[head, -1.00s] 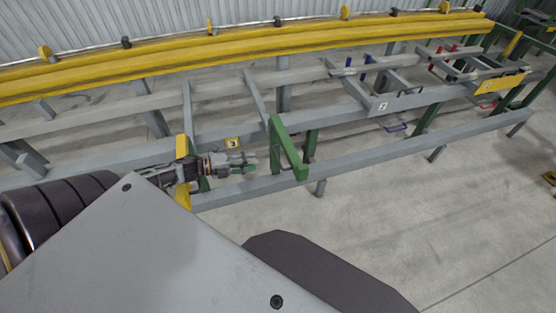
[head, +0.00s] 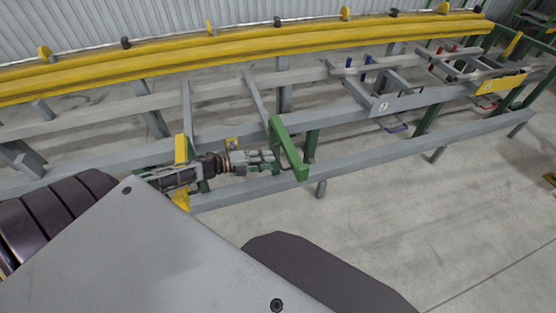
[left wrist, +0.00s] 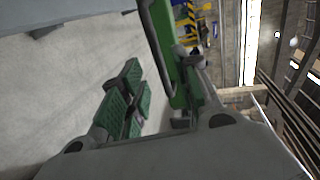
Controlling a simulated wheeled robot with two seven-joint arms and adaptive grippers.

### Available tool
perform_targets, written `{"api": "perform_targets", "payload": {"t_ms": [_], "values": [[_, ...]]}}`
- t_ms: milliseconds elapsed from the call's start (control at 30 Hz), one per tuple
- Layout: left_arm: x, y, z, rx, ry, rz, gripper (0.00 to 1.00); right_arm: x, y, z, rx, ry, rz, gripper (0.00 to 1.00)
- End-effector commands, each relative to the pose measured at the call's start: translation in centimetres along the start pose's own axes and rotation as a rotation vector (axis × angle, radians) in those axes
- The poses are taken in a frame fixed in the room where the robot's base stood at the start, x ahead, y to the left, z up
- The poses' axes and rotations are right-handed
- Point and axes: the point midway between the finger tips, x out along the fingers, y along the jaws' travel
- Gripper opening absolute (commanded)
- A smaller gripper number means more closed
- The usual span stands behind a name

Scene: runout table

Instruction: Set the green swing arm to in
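The green swing arm (head: 289,152) is a bent green bar on the near side of the grey frame. It angles down toward me and ends in a square lower end. My left gripper (head: 270,160) is just left of it. In the left wrist view the green bar (left wrist: 163,45) runs down from the top, beside the right-hand finger. The left-hand finger, with green pads, stands clear of the bar. My left gripper (left wrist: 155,95) is open. Whether its fingers reach around the bar or touch it I cannot tell. My right gripper is not in view.
A grey lower rail (head: 370,160) runs beneath the swing arm. A yellow plate (head: 182,150) stands beside my left wrist. Yellow beams (head: 230,55) cross the back. Farther right are blue and red handles and a yellow tag (head: 502,84). The near floor is clear.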

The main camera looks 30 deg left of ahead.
Motion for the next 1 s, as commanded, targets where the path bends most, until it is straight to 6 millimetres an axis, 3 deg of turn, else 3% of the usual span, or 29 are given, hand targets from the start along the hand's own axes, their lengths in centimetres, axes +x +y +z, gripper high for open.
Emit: {"api": "perform_targets", "payload": {"t_ms": [600, 1000], "values": [[4.0, 0.0, 0.0, 0.000, 0.000, 0.000, 0.32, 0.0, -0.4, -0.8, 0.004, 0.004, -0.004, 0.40], [5.1, 0.0, 0.0, 0.000, 0.000, 0.000, 0.32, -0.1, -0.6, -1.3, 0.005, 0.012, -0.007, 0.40]]}}
